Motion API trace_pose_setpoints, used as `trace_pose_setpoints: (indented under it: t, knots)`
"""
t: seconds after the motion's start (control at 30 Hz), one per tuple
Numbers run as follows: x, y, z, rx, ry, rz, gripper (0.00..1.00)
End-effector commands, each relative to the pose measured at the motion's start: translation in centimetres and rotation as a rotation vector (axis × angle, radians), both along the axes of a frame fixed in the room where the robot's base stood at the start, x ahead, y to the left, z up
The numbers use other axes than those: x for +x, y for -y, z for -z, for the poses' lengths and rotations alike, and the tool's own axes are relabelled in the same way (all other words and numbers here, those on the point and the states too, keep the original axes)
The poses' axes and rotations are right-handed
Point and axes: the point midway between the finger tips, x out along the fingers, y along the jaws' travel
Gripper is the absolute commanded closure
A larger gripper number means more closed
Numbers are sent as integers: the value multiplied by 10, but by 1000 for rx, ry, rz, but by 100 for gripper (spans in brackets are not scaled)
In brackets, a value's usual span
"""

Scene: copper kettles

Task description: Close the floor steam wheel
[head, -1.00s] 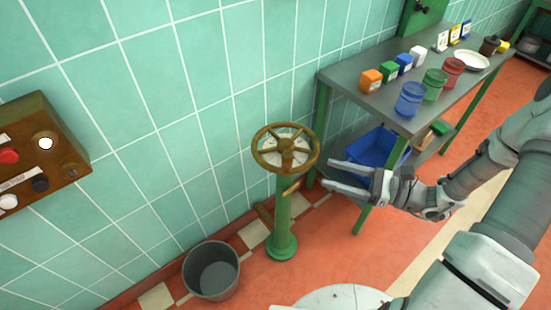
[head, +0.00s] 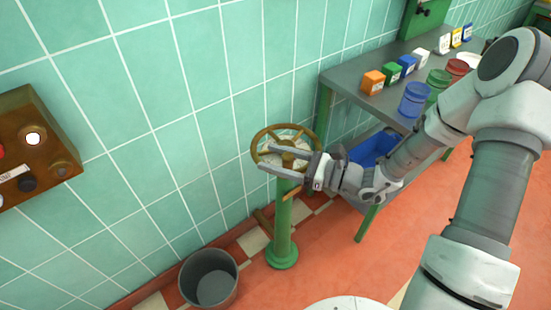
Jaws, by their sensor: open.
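The steam wheel (head: 258,137) is a brown, worn handwheel on top of a green floor post (head: 283,232). It stands near the tiled wall, in the middle of the head view. My gripper (head: 266,160) is open, with its two fingers pointing left across the front part of the wheel in the picture. The fingers hide part of the wheel's near rim and spokes. I cannot tell whether they touch the wheel or hover above it. Nothing shows between the fingers except the wheel behind them.
A grey bucket (head: 209,281) stands on the floor left of the post. A metal table (head: 345,77) with coloured boxes and jars is on the right, with a blue crate (head: 376,147) below. A brown control box (head: 35,150) hangs on the left wall.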

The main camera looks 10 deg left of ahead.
Motion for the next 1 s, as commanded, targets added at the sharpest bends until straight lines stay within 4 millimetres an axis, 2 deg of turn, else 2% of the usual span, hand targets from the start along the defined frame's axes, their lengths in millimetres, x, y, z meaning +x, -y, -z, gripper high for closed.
trace_pose_setpoints:
  t: [0.13,0.17,0.5,1.0]
  knots:
    - [0,0,0,0,0,0,37]
    - [0,0,0,0,0,0,40]
    - [0,1,0,0,0,0,100]
    - [0,1,0,-1,0,1,100]
